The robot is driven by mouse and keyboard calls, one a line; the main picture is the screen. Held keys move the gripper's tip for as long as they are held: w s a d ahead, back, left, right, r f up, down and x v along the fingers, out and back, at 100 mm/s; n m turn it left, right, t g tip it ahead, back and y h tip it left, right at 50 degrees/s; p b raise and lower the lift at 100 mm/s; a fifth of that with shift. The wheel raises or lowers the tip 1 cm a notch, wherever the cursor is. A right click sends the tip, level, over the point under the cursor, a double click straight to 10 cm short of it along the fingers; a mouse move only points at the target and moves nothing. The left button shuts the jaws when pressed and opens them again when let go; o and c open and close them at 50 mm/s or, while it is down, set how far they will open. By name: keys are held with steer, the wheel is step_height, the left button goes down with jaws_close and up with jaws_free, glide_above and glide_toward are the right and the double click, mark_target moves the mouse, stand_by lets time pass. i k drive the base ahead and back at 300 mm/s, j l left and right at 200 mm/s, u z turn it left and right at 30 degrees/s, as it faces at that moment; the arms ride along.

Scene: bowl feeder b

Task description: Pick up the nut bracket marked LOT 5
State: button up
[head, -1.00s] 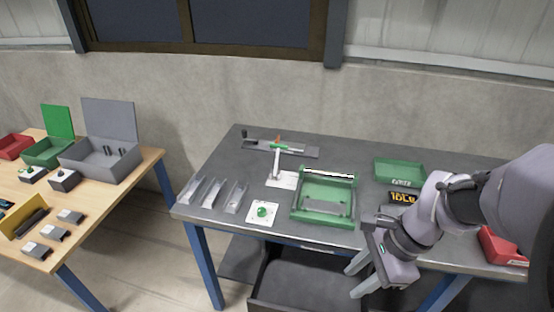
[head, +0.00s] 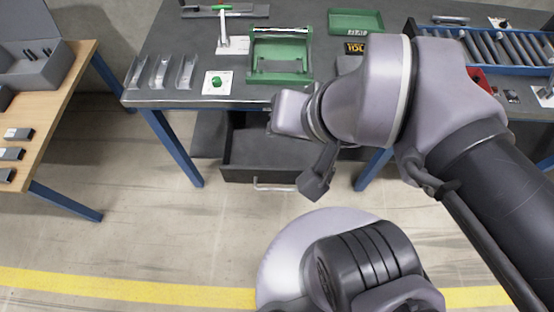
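I cannot read a LOT 5 mark anywhere, so I cannot tell which part is the nut bracket. Three grey channel-shaped pieces (head: 160,72) lie side by side at the left end of the dark workbench. Small dark blocks with pale labels (head: 12,153) lie on the wooden table at the left; their lettering is too small to read. My gripper (head: 316,184) hangs in front of the bench, below my wrist, apart from these pieces. It is seen partly edge-on, and the gap between its fingers does not show.
The workbench (head: 205,104) bears a green fixture (head: 281,77), a white plate with a green knob (head: 217,83), a lever clamp (head: 232,45), a green tray (head: 355,22) and a roller conveyor (head: 510,48). An open drawer (head: 262,176) juts out below. Floor in front is clear.

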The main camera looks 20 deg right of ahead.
mark_target(159, 75)
steer(key=i+j, duration=0.25)
steer(key=j, duration=0.15)
steer(key=i+j, duration=0.2)
steer(key=j, duration=0.2)
steer(key=i+j, duration=0.25)
steer(key=i+j+z, duration=0.1)
steer(key=j, duration=0.4)
steer(key=i+j, duration=0.5)
steer(key=j, duration=0.3)
steer(key=i+j, duration=0.25)
steer(key=j, duration=0.2)
